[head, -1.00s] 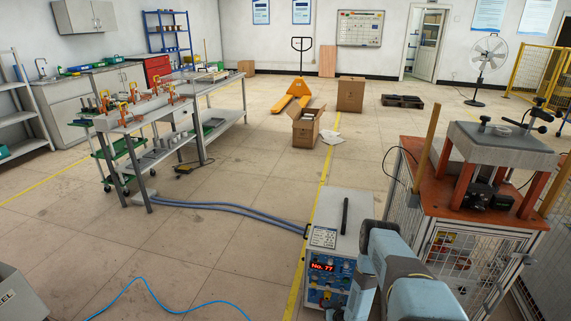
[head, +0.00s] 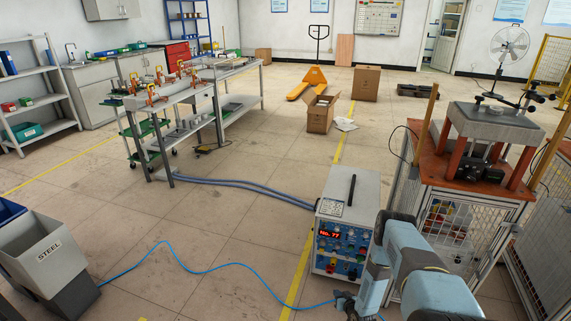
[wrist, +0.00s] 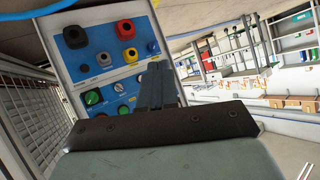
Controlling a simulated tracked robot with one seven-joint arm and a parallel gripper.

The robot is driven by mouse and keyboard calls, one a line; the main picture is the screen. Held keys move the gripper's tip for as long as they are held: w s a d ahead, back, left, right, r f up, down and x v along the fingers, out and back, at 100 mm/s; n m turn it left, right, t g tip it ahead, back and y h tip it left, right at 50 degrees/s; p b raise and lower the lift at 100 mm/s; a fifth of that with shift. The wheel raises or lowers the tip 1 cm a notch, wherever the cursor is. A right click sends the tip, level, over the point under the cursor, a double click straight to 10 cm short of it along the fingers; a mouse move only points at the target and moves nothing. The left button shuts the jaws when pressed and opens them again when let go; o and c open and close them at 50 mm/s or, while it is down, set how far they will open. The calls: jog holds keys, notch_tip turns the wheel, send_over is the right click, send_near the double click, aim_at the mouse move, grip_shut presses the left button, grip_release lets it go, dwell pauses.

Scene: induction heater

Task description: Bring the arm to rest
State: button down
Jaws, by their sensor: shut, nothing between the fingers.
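My arm (head: 420,268) is folded at the lower right of the head view. My gripper (head: 346,303) hangs low at the bottom, in front of the lower part of the induction heater's control box (head: 345,205). In the wrist view my gripper (wrist: 160,82) is shut and empty, its fingers together in front of the blue control panel (wrist: 105,60). The panel carries black, red and yellow knobs or sockets and a green knob. The gap between fingers and panel cannot be judged. The box's red display reads No. 77 in the head view.
A caged table with a press-like stand (head: 490,125) stands close on the right. A grey STEEL bin (head: 45,250) is at the lower left. A blue cable (head: 205,270) crosses the floor. Blue-grey hoses (head: 245,187) run to the workbench (head: 225,100).

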jog(key=w+d+r+h, duration=0.1)
jog(key=w+r, duration=0.5)
jog(key=r, duration=0.4)
jog(key=w+d+r+n+g, duration=0.1)
jog(key=w+d+r, duration=0.1)
jog(key=w+r, duration=0.55)
jog(key=w+d+r+h, duration=0.1)
jog(key=w+r, duration=0.4)
jog(key=r, duration=0.7)
notch_tip(320, 180, up, 30)
jog(key=s+g+h, duration=0.2)
jog(key=s+a+r+m+g+h, duration=0.1)
jog(key=s+r, duration=0.8)
jog(key=r, duration=0.3)
jog(key=s+r, duration=1)
jog(key=r, duration=0.2)
jog(key=s+a+r, duration=0.1)
jog(key=s+r, duration=0.1)
jog(key=s, duration=0.8)
jog(key=s+a+r+g, duration=0.1)
jog(key=s+r, duration=0.1)
jog(key=s, duration=0.9)
jog(key=s+a+r+m, duration=0.1)
jog(key=s+a+r, duration=0.1)
jog(key=s, duration=0.8)
jog(key=shift+s+r+g+y, duration=0.4)
jog(key=shift+r, duration=0.1)
